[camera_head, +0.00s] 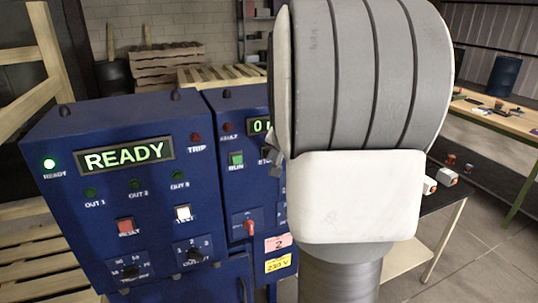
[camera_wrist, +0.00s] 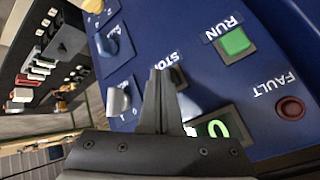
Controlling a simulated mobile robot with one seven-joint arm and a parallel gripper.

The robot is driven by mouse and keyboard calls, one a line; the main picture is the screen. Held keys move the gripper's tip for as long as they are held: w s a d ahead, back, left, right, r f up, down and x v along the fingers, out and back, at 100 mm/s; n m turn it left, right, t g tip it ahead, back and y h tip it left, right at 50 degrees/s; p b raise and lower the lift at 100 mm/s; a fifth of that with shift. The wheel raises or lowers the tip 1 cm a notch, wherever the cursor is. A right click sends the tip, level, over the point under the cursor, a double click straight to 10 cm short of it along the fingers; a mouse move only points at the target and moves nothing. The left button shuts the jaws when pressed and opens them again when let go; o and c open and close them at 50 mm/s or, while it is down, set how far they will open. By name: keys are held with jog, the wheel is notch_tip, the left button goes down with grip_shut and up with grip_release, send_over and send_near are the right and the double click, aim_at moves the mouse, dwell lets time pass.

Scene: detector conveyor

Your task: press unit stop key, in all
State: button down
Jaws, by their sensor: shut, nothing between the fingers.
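The right blue unit (camera_head: 222,105) carries the green RUN key (camera_head: 236,159), which also shows in the wrist view (camera_wrist: 235,42). The STOP label (camera_wrist: 174,76) is beside it in the wrist view, partly covered by my fingers. The stop key by this label is mostly hidden behind my fingers; its state cannot be seen. My gripper (camera_wrist: 161,74) is shut and empty, with its tips over the STOP label area. I cannot tell whether they touch the panel. In the head view my arm covers much of this unit, and only a small part of the gripper shows at its left edge.
The left blue unit (camera_head: 60,140) shows a lit READY display (camera_head: 125,156), a red RESET key (camera_head: 125,227) and a white TEST key (camera_head: 183,213). The right unit's FAULT lamp (camera_wrist: 290,107) and green-digit display (camera_wrist: 212,128) lie close to my gripper. A bench stands at right.

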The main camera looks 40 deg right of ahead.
jog(key=shift+w, duration=0.3)
jog(key=shift+s, duration=0.15)
dwell(0.5)
jog(key=shift+s+a+b, duration=0.15)
jog(key=shift+s+b, duration=0.25)
jog(key=shift+s, duration=0.35)
jog(key=shift+s+a+b, duration=0.2)
jog(key=shift+s+b, duration=0.05)
jog(key=shift+s, duration=0.55)
jog(key=shift+s+a+b, duration=0.2)
jog(key=shift+s, duration=0.65)
jog(key=shift+s+a+b, duration=0.2)
jog(key=shift+s+b, duration=0.05)
jog(key=shift+s, duration=0.55)
